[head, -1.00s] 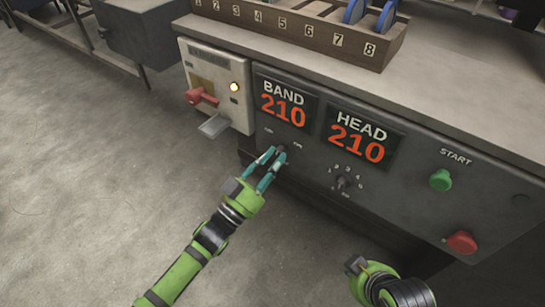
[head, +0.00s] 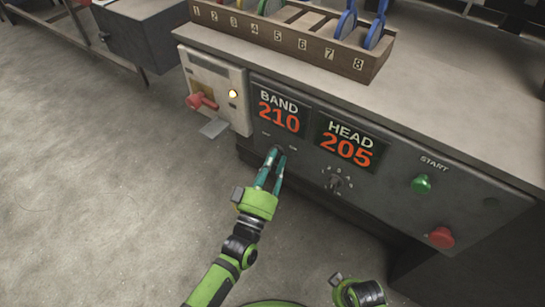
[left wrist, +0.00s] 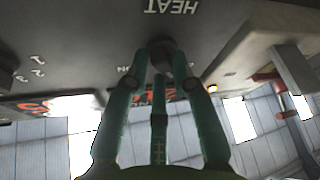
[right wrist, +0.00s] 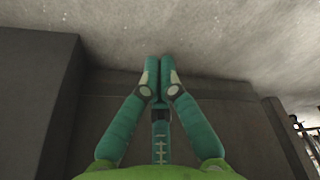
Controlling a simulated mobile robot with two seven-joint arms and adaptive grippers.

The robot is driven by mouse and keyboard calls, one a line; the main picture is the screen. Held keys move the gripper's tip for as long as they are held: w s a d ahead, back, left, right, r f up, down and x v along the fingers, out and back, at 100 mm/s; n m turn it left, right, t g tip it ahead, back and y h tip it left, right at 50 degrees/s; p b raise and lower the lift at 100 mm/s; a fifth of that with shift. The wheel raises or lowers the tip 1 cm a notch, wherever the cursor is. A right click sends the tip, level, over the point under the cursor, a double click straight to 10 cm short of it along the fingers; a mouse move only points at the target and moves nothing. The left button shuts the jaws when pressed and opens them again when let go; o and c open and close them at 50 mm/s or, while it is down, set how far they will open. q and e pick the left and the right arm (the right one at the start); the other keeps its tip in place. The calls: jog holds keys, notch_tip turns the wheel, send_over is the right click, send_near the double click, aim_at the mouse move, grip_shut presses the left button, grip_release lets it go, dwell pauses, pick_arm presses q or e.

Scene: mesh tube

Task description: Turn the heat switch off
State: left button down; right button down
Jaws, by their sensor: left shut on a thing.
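The heat switch (left wrist: 160,52) is a dark knob on the grey control panel, under an upside-down HEAT label (left wrist: 170,7) in the left wrist view. My left gripper (left wrist: 167,66) is shut on the knob, with its teal fingers on either side of it. In the head view my left gripper (head: 274,160) reaches up to the panel below the BAND display (head: 279,112) and covers much of the switch. The switch's exact angle is hard to read. My right gripper (right wrist: 160,75) has its fingertips together and holds nothing, low in front of the machine.
The HEAD display (head: 347,145) reads 205 and BAND reads 210. A small dial (head: 336,181), a green START button (head: 421,184) and a red button (head: 440,237) are to the right. A box with a red lever (head: 202,102) and lit lamp is left. A numbered rack (head: 290,38) stands on top.

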pick_arm(q)
jog(key=shift+r+n+y+p, duration=0.1)
jog(key=shift+n+y+p, duration=0.6)
jog(key=shift+n, duration=0.7)
pick_arm(e)
jog(key=shift+s+d+f, duration=0.1)
jog(key=shift+s+f, duration=0.4)
jog(key=shift+f, duration=0.35)
jog(key=shift+s+d+f, duration=0.1)
jog(key=shift+s+f, duration=0.35)
jog(key=shift+f, duration=0.35)
pick_arm(q)
jog(key=c, duration=1)
grip_release()
jog(key=shift+c, duration=0.2)
pick_arm(e)
jog(key=shift+a, duration=0.1)
pick_arm(q)
jog(key=v, duration=1.2)
